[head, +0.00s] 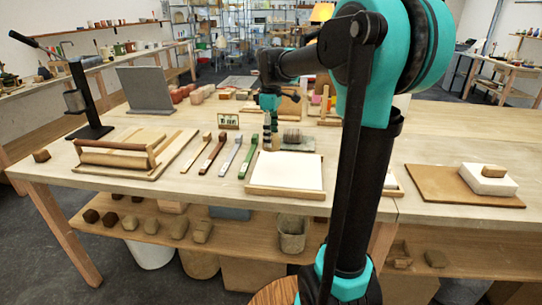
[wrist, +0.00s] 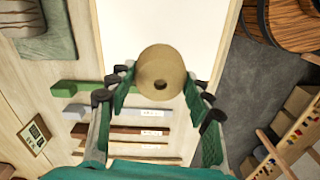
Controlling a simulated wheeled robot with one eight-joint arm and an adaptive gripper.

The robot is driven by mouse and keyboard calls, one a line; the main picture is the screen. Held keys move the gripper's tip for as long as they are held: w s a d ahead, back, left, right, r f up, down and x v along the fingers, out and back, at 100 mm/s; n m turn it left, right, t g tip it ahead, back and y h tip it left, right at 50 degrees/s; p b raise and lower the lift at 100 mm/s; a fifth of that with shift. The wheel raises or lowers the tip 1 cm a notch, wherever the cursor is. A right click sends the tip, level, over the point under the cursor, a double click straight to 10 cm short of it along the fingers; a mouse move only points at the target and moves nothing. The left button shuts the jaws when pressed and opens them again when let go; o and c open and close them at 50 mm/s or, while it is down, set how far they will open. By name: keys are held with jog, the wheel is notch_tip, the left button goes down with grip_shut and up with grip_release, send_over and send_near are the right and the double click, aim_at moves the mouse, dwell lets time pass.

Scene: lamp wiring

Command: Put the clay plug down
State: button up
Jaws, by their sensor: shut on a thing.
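The clay plug (wrist: 165,62) is a tan cylinder with a small dark hole in its end face. In the wrist view my gripper (wrist: 160,90) is shut on it, one finger on each side. In the head view my gripper (head: 268,130) points down near the back left of a white board (head: 288,170) in a wooden frame. The plug is too small to make out clearly there. The white board also shows beneath the plug in the wrist view (wrist: 207,40). I cannot tell whether the plug touches it.
Several labelled strips, including a green one (head: 248,157) and a grey one (head: 230,156), lie left of the board. A wooden roller tray (head: 125,155) is further left. A brown board (head: 440,188) with a white block (head: 487,182) lies right.

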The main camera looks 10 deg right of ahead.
jog(key=shift+f, duration=3.75)
jog(key=shift+f, duration=0.15)
jog(key=o, duration=1.4)
jog(key=shift+c, duration=0.2)
notch_tip(320, 180, up, 12)
jog(key=shift+r, duration=0.15)
